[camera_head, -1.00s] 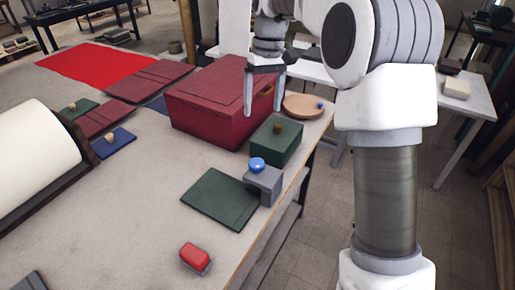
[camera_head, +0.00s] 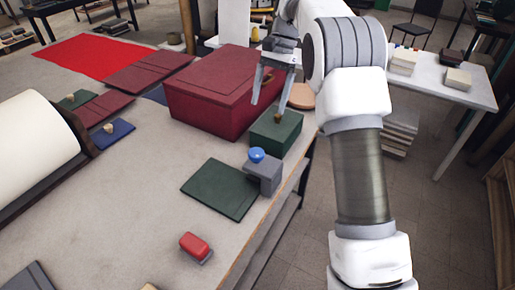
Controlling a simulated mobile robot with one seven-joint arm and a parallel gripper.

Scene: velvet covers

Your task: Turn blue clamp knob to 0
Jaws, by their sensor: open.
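The blue clamp knob (camera_head: 257,155) sits on top of a grey clamp block (camera_head: 266,176) at the table's right edge. The clamp block is beside a flat dark green cover (camera_head: 221,189). Any marks or numbers on the knob are too small to read. My gripper (camera_head: 269,104) is open and empty. It points down, behind and above the knob, near the red box and over the green box's far side. It is apart from the knob.
A large red box (camera_head: 213,100) and a green box (camera_head: 276,132) with a small knob stand behind the clamp. A red block (camera_head: 195,246) lies in front. A white roll (camera_head: 35,152) is at the left. The front middle of the table (camera_head: 130,215) is clear.

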